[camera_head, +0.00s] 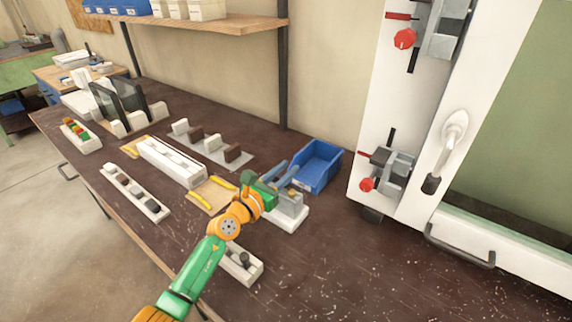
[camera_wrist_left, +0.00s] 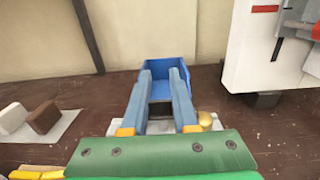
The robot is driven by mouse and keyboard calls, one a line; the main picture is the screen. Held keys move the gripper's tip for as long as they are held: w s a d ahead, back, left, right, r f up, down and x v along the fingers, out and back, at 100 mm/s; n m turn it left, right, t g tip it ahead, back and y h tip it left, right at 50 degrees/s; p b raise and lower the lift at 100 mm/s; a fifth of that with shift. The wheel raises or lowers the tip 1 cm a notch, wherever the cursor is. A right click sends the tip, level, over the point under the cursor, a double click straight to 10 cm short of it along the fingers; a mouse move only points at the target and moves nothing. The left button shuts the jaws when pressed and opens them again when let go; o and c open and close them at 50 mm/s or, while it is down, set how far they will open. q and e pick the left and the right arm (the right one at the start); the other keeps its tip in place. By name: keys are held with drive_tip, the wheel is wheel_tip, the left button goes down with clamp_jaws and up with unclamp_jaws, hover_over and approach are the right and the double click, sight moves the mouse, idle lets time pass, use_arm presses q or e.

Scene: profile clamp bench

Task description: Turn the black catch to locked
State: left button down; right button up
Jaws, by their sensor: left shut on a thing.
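My left gripper (camera_head: 284,174) is over a small fixture with a grey block (camera_head: 291,198) on a white base (camera_head: 293,219). In the left wrist view its two blue-grey fingers (camera_wrist_left: 161,75) stand apart, with the fixture (camera_wrist_left: 117,126) low between and beside them and a brass knob (camera_wrist_left: 205,119) to the right. The gripper is shut on a part at this fixture; that part is mostly hidden by the fingers and hand. I cannot make out the black catch there or which way it is turned. My right gripper is not in view.
A blue bin (camera_head: 317,165) stands just behind the fixture; it also shows in the left wrist view (camera_wrist_left: 181,70). A white frame (camera_head: 367,100) with red-knobbed clamps stands at the right. A white block with a dark knob (camera_head: 243,262) is nearer. The right front tabletop is clear.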

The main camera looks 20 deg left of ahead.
sight(278, 178)
use_arm(q)
drive_tip(key=c, duration=0.7)
unclamp_jaws()
drive_tip(key=p+v, duration=0.1)
drive_tip(key=v, duration=0.6)
drive_tip(key=shift+s, duration=0.1)
